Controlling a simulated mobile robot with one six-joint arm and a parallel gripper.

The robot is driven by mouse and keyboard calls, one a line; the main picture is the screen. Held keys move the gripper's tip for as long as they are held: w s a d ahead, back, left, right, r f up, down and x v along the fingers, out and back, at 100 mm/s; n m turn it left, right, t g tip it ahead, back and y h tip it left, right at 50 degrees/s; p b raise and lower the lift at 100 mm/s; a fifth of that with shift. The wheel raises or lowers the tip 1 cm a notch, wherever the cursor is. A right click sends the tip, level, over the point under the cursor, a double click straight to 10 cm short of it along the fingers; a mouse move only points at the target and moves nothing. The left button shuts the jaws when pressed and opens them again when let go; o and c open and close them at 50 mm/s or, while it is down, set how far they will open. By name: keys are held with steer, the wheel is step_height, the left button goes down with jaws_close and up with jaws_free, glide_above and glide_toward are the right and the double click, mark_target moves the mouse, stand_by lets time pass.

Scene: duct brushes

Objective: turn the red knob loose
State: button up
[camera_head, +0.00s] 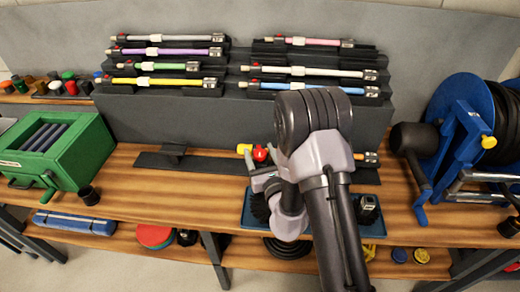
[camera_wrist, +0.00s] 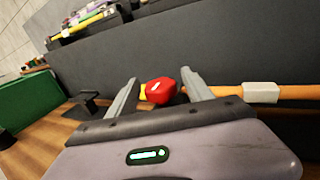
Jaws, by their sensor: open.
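The red knob (camera_head: 260,153) sits beside a yellow piece (camera_head: 244,149) on the workbench, partly hidden by my arm in the head view. In the wrist view the red knob (camera_wrist: 161,90) lies between the two grey fingers of my gripper (camera_wrist: 160,80). The fingers are open, with a gap visible on either side of the knob. The yellow piece shows at the knob's left. An orange rod (camera_wrist: 297,92) with a white sleeve (camera_wrist: 261,92) runs right from behind the right finger. Whether a finger touches the knob cannot be told.
Racks of coloured rods (camera_head: 165,65) stand behind on grey steps. A green box (camera_head: 62,150) is at the left, a blue reel (camera_head: 463,130) at the right. A blue tray (camera_head: 371,229) lies below my arm. A dark stand (camera_head: 174,150) is left of the knob.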

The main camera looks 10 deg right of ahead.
jaws_close()
steer(key=shift+n+y, duration=0.3)
steer(key=shift+y, duration=0.2)
steer(key=n+y, duration=0.2)
steer(key=shift+d+g+y+b, duration=0.15)
steer(key=shift+g+y+b, duration=0.15)
steer(key=shift+g+b, duration=0.1)
steer(key=n+g+y, duration=0.1)
steer(key=n+y, duration=0.1)
steer(key=y, duration=0.1)
steer(key=n+g+y, duration=0.2)
steer(key=y, duration=0.1)
steer(key=shift+b, duration=0.35)
steer(key=n+g+y+b, duration=0.1)
steer(key=n+g+y, duration=0.3)
steer(key=g, duration=0.1)
steer(key=shift+f+n+b, duration=0.1)
steer(key=shift+n+b, duration=0.2)
steer(key=shift+b, duration=0.1)
steer(key=shift+n+g+y+b, duration=0.6)
steer(key=shift+n+g+y, duration=0.35)
steer(key=shift+g, duration=0.75)
steer(key=shift+n+g, duration=0.25)
steer(key=shift+g, duration=0.05)
